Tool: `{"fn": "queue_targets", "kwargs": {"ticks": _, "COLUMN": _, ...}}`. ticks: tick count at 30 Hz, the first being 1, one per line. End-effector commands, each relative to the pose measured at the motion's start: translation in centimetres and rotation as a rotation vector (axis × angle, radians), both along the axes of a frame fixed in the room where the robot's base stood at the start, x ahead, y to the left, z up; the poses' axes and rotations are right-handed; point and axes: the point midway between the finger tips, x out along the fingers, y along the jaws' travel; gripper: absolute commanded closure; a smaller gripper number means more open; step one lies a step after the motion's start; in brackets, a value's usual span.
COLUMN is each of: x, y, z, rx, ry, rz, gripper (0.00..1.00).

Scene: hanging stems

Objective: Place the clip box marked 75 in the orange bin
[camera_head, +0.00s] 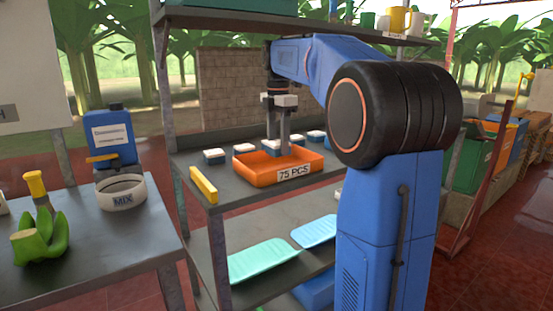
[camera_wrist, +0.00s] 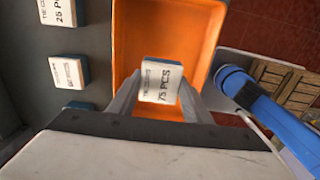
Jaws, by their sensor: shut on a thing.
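The clip box marked 75 PCS (camera_wrist: 160,80) is white on top and sits between the two fingers of my gripper (camera_wrist: 158,90) in the wrist view. My gripper (camera_head: 278,150) is shut on it and points down over the orange bin (camera_head: 258,176). The orange bin (camera_wrist: 195,25) lies beneath the box in the wrist view, and its front label reads 75 PCS. In the head view the fingers and bin wall partly hide the box. I cannot tell whether the box touches the bin floor.
Other clip boxes stand on the shelf beside the bin, one (camera_head: 214,156) at its left; one in the wrist view reads 25 (camera_wrist: 58,12). A yellow bar (camera_head: 203,185) lies at the shelf's front-left edge. An upper shelf (camera_head: 230,16) hangs above.

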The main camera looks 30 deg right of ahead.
Motion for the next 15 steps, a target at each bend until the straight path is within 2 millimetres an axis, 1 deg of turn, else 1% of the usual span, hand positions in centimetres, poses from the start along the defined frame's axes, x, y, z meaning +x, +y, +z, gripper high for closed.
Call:
{"fn": "queue_targets", "kwargs": {"ticks": 5, "x": 0.0, "y": 0.0, "z": -1.0, "rx": 0.0, "ry": 0.0, "rz": 0.0, "gripper": 0.78}}
{"fn": "queue_targets", "kwargs": {"ticks": 8, "x": 0.0, "y": 0.0, "z": -2.1, "rx": 0.0, "ry": 0.001, "rz": 0.0, "gripper": 0.78}}
{"fn": "queue_targets", "kwargs": {"ticks": 12, "x": 0.0, "y": 0.0, "z": -4.0, "rx": 0.0, "ry": 0.001, "rz": 0.0, "gripper": 0.78}}
{"fn": "queue_targets", "kwargs": {"ticks": 15, "x": 0.0, "y": 0.0, "z": -4.7, "rx": 0.0, "ry": 0.001, "rz": 0.0, "gripper": 0.78}}
